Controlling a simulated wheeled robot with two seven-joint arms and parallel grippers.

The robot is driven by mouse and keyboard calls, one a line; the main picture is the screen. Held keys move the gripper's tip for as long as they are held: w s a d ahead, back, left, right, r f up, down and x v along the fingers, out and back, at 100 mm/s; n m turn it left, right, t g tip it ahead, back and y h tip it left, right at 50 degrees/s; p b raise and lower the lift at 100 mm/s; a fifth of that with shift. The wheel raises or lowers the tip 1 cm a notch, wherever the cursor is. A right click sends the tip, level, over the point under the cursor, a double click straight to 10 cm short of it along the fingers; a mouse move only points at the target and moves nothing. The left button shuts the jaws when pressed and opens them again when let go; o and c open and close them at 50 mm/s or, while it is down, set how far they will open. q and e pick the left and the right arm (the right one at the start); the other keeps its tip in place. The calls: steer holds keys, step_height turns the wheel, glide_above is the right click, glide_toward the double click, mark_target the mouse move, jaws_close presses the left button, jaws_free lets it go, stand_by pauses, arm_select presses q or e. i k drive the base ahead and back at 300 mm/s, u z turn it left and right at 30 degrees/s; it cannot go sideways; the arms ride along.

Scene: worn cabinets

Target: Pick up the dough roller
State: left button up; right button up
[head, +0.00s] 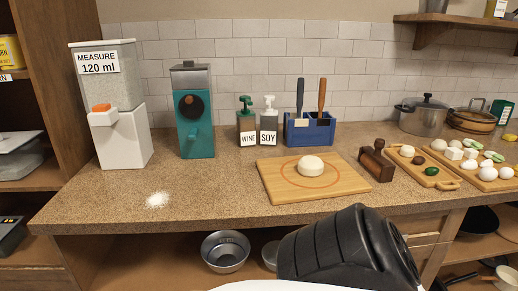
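The dough roller (376,163) appears to be the dark brown wooden piece with a cylindrical body and a small knob on top. It rests on the speckled counter (230,183), just right of the wooden board (330,188). A pale round of dough (311,165) sits on that board inside a reddish ring mark. Neither gripper shows.
Two trays with food pieces (428,176) stand right of the roller. A lidded pot (421,116) stands behind them. Bottles, a blue tool holder (309,130), a teal machine (193,115) and a white dispenser (112,105) line the back. The front left counter is mostly clear, with white powder (157,200).

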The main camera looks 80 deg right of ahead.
mark_target(387, 172)
steer(key=u, duration=0.15)
steer(key=k, duration=1.15)
steer(key=z, duration=1.55)
